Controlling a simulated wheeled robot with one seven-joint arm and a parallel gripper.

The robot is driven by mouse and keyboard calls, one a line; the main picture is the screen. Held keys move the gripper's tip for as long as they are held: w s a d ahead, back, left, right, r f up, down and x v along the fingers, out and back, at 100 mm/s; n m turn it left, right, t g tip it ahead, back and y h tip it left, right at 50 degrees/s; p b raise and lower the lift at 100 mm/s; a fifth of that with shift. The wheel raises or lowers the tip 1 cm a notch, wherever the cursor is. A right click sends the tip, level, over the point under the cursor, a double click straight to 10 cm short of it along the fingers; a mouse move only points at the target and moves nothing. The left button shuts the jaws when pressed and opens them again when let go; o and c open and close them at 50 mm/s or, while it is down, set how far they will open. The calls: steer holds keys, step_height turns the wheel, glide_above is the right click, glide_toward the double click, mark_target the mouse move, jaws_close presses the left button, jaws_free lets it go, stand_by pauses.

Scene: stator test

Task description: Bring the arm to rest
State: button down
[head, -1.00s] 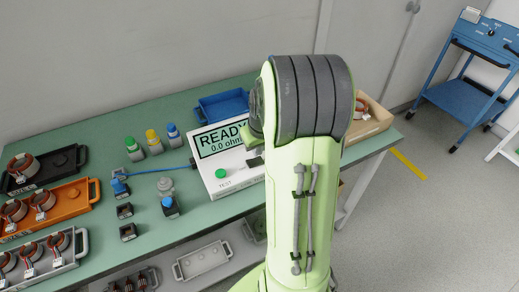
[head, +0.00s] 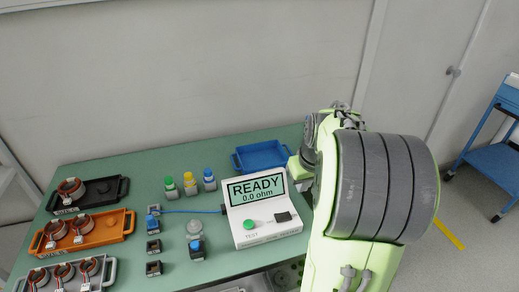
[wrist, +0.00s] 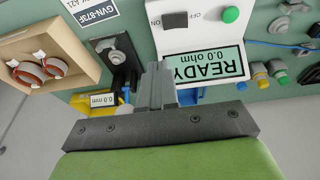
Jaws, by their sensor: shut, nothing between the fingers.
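My gripper (wrist: 158,85) shows in the wrist view with its two grey fingers together and nothing between them. The fingertips are over the bench, beside the white tester's READY display. In the head view my green and grey arm fills the right side and hides the gripper and the right end of the bench. The white tester (head: 262,229) reads READY, 0.0 ohm, and stands just left of my arm; it also shows upside down in the wrist view (wrist: 199,40). I cannot tell how far the fingers are above the bench.
The green bench (head: 110,235) holds black (head: 108,191), orange (head: 117,228) and grey stator trays at left. A blue tray (head: 262,157) is behind the tester. In the wrist view, a wooden box (wrist: 75,50) and a gauge reading 0.0 mm (wrist: 103,100) are near the fingers. A blue trolley (head: 495,160) stands at right.

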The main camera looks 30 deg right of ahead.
steer(key=shift+a, duration=0.1)
steer(key=s+a+r+n+t+p, duration=0.1)
steer(key=s+a+r, duration=0.25)
steer(key=a, duration=0.55)
steer(key=s+a+r+n+t+p, duration=0.15)
steer(key=a+r, duration=0.25)
steer(key=a, duration=0.5)
steer(key=s+a+y, duration=0.1)
steer(key=s+a, duration=0.3)
steer(key=s, duration=0.4)
steer(key=shift+a+r+n, duration=0.15)
steer(key=shift+a+n, duration=0.2)
steer(key=shift+n, duration=0.1)
